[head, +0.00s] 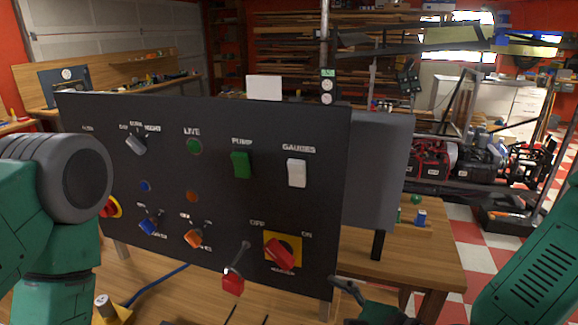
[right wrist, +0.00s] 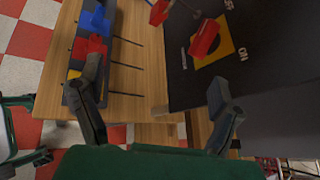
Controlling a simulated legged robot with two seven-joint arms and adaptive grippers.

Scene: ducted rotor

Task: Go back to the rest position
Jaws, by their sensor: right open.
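My right gripper (head: 352,303) is at the lower right of the panel in the head view, partly cut by the bottom edge. In the right wrist view its two fingers (right wrist: 158,95) are wide apart with nothing between them. The black control panel (head: 225,185) stands upright on the wooden table. Its red rotary knob (head: 280,253) on a yellow plate sits left of my right gripper, and it also shows in the right wrist view (right wrist: 205,39). My left arm comes in at the left edge; its gripper is not visible.
A red-tipped lever (head: 233,283) juts out from the panel's lower edge. Red (right wrist: 90,47) and blue (right wrist: 95,20) pieces lie beside the left finger in the right wrist view. The wooden table (head: 435,262) extends right of the panel, with checkered floor beyond.

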